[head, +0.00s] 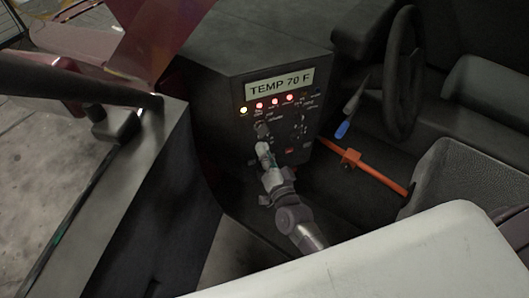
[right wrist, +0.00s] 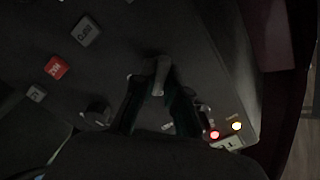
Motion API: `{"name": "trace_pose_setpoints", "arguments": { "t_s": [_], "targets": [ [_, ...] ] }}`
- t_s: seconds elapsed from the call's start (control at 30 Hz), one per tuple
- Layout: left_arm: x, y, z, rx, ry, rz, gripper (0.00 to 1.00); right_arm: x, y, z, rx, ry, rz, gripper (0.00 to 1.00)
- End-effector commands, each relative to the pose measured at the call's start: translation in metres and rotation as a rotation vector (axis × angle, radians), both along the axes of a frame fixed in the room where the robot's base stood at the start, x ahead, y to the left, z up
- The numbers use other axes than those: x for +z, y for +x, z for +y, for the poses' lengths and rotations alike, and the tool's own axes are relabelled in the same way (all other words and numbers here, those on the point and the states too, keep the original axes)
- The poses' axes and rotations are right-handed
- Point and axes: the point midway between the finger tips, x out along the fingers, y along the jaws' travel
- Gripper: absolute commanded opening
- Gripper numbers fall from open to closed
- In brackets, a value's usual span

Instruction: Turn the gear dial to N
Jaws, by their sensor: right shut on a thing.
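My right gripper (head: 263,146) reaches up to the panel's left side and is shut on a knob, which I take to be the gear dial. In the right wrist view, the dial's grey knob (right wrist: 161,76) stands between the fingertips of my right gripper (right wrist: 158,88). The dial's markings are too dark and small to read, so I cannot tell its setting. My left gripper is not in view.
A red button (right wrist: 57,67) and a grey button (right wrist: 86,31) sit beyond the knob. An orange bar (head: 380,174), a blue-tipped lever (head: 342,130) and a steering wheel (head: 402,72) are to the right.

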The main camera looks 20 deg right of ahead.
Motion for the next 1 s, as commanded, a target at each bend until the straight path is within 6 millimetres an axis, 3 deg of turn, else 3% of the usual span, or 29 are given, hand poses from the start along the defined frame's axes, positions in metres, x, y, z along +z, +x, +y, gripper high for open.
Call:
{"name": "trace_pose_setpoints", "arguments": {
  "t_s": [0.4, 1.0],
  "targets": [
    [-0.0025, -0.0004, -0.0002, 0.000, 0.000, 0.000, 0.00, 0.0065, 0.0036, -0.0020, -0.004, 0.232, -0.005, 0.00],
    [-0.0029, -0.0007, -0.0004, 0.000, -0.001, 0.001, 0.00, 0.0069, 0.0036, -0.0023, -0.003, 0.281, -0.003, 0.00]
  ]
}}
